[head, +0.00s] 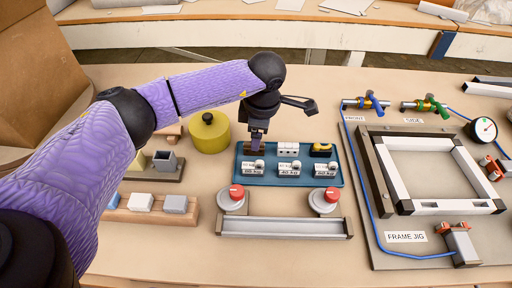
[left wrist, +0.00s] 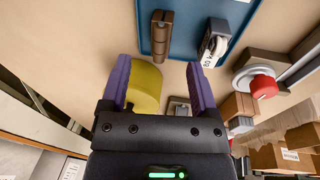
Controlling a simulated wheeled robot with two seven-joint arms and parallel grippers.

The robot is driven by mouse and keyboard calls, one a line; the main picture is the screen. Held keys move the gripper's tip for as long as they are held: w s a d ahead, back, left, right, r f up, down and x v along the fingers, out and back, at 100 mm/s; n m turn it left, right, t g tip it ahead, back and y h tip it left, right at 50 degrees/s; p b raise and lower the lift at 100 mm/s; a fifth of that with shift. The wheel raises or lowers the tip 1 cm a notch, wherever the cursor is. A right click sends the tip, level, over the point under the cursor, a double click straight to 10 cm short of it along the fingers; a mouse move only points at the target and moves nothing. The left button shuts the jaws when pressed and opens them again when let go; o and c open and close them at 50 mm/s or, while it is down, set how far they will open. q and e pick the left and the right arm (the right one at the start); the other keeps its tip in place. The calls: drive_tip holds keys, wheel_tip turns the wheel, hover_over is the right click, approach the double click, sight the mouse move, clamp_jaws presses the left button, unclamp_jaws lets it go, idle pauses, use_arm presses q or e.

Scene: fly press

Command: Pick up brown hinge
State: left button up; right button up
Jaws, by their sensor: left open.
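The brown hinge (left wrist: 162,33) lies on the blue tray (left wrist: 148,45) in the left wrist view, upper middle. It is ahead of the fingertips, between their lines. In the head view the hinge (head: 249,151) is at the back left of the blue tray (head: 338,180), partly hidden by my gripper. My left gripper (head: 257,139) is above that corner, fingers pointing down. The left wrist view shows the left gripper (left wrist: 158,66) open, with purple fingers apart and nothing between them at the tips. My right gripper is in neither view.
Labelled white parts (head: 289,169) and a yellow-black part (head: 321,150) share the tray. A yellow cylinder (head: 209,135) stands close left. A two-red-button bar (head: 285,228) is in front. The frame jig (head: 440,175) is right. Wooden block holders (head: 150,208) are left.

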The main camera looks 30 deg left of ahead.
use_arm(q)
drive_tip(key=f, duration=0.1)
drive_tip(key=f+b, duration=0.1)
drive_tip(key=f, duration=0.1)
drive_tip(key=a+f+b, duration=0.1)
drive_tip(key=f, duration=0.1)
drive_tip(key=shift+w+f, duration=0.15)
drive_tip(key=shift+c, duration=0.5)
drive_tip(key=c, duration=0.7)
clamp_jaws()
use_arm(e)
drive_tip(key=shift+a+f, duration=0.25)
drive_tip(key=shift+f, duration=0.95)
